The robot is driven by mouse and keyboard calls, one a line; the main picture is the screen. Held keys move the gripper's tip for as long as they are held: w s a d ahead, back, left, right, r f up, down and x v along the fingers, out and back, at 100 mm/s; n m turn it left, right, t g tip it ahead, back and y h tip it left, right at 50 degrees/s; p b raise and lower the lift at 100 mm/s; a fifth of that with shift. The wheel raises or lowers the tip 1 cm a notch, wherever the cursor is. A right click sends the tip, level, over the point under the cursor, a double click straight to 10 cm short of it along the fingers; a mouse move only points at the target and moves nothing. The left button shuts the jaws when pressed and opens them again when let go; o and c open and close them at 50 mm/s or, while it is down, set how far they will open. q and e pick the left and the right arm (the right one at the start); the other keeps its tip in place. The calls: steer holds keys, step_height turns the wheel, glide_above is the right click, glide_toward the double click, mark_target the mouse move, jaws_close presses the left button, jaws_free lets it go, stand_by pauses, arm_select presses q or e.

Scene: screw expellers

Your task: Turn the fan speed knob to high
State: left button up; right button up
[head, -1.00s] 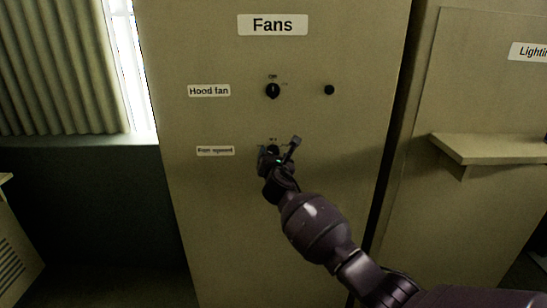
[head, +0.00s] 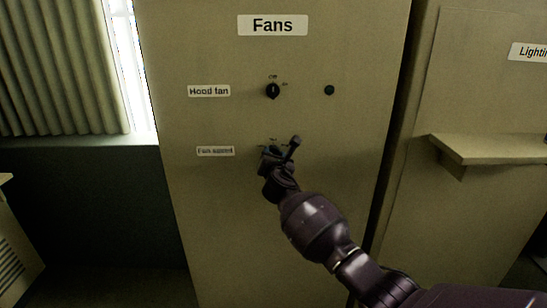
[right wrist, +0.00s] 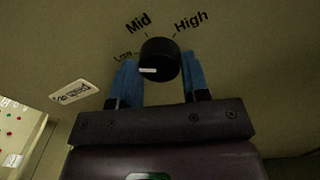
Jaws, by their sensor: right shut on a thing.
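The fan speed knob (right wrist: 160,58) is round and black with a white pointer mark, seen in the right wrist view. The mark lies on the knob's left side, nearest the Low label (right wrist: 122,57). The Mid label (right wrist: 137,23) is above it and the High label (right wrist: 192,22) is at the upper right. My right gripper (head: 277,153) is at the knob beside the Fan speed label (head: 215,151). Its blue fingers are on both sides of the knob, shut on it. In the head view the gripper hides most of the knob. My left gripper is not in view.
The hood fan knob (head: 273,91) and a small black round part (head: 329,90) sit higher on the Fans panel (head: 230,220). A shelf (head: 490,148) juts out at right. A curtained window (head: 65,65) is at left.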

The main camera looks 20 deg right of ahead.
steer(key=m+h+b, duration=0.1)
steer(key=m+b, duration=0.4)
steer(key=m, duration=0.7)
steer(key=m+h+b, duration=0.1)
steer(key=m+b, duration=0.4)
steer(key=m, duration=0.7)
steer(key=shift+a+m, duration=0.15)
steer(key=shift+m, duration=0.25)
steer(key=o, duration=0.9)
